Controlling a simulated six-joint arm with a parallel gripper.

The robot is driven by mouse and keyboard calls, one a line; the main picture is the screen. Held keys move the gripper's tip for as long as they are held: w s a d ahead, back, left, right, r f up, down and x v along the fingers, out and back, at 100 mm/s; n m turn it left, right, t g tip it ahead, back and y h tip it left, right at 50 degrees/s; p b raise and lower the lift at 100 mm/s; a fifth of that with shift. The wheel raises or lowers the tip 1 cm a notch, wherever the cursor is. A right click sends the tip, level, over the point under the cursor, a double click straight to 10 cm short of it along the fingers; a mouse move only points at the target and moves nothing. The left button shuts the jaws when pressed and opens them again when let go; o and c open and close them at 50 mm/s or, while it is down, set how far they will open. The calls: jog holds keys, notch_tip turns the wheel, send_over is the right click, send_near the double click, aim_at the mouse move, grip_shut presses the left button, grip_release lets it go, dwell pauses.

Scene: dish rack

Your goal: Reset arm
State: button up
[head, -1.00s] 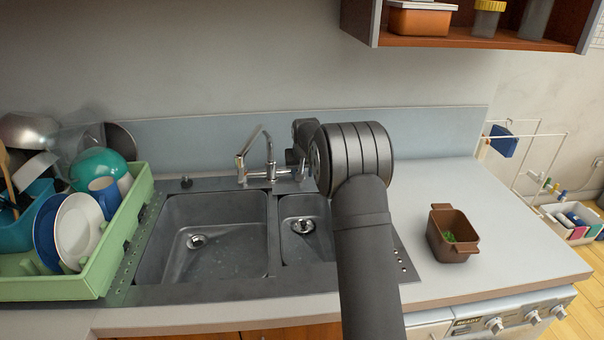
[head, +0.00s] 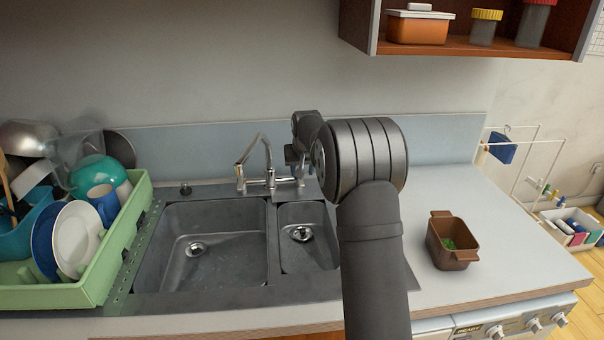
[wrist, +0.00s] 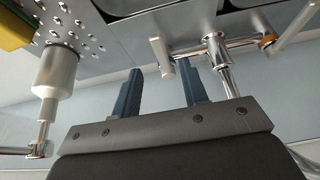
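My gripper (wrist: 161,78) shows in the wrist view as two dark blue fingers standing well apart, with nothing between them. They are beside the chrome faucet (wrist: 216,50), which lies behind and to the right of them in that view; I cannot tell the exact gap. In the head view my dark arm rises in front of the right sink basin (head: 302,236), and the fingers are hidden behind it. The faucet also shows there (head: 256,165), left of the arm.
A green dish rack (head: 105,265) with plates, cups and bowls stands at the left. The large sink basin (head: 205,250) is empty. A brown pot (head: 452,245) with something green inside sits on the right counter (head: 500,230). A wall shelf (head: 470,43) hangs at the upper right.

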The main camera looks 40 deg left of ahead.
aim_at(303, 182)
dwell(0.3)
jog(key=shift+x, duration=3.1)
jog(key=shift+r, duration=0.15)
jog(key=shift+x, duration=1.2)
jog(key=shift+w+d+r+n, duration=0.15)
jog(key=shift+d+n, duration=0.25)
jog(key=shift+w+n, duration=0.1)
jog(key=shift+n, duration=0.2)
